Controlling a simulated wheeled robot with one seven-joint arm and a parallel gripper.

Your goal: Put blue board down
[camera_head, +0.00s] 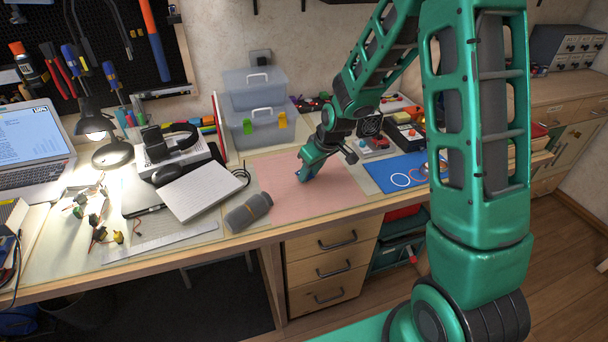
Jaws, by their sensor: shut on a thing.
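My gripper (303,176) points down over the pink mat (285,196) on the workbench. It is shut on a small blue piece (300,172), which I take to be the blue board. Only a sliver of it shows; the fingers hide the rest. I cannot tell whether it touches the mat. The pink mat is otherwise bare.
Stacked clear boxes (256,108) stand behind the mat. A blue sheet with rings (395,173) lies to the right, with small devices (375,146) behind it. The mat's front is free.

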